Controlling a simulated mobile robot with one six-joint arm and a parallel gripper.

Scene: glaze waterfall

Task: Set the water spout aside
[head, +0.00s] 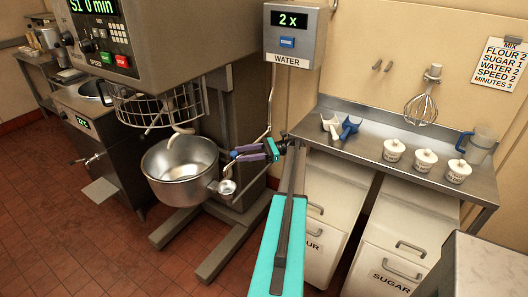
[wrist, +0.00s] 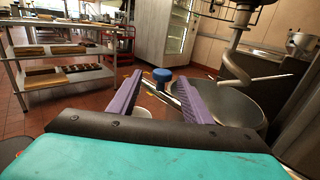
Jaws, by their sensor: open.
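The water spout (head: 271,97) is a thin metal pipe that comes down from the grey water box (head: 292,50) and bends left toward the mixing bowl (head: 185,170). My gripper (head: 237,154) is open beside the spout's lower end, at the bowl's right side. In the wrist view my gripper (wrist: 160,80) has its purple fingers apart. A blue cap (wrist: 162,74) and a short metal tube (wrist: 175,91) show between them, partly hidden by the right finger. I cannot tell whether either finger touches the spout. The bowl (wrist: 238,105) also shows to the right.
The dough hook (head: 180,131) hangs over the bowl below the wire guard (head: 155,106). A steel shelf (head: 360,150) on the right holds scoops, white tubs and a jug.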

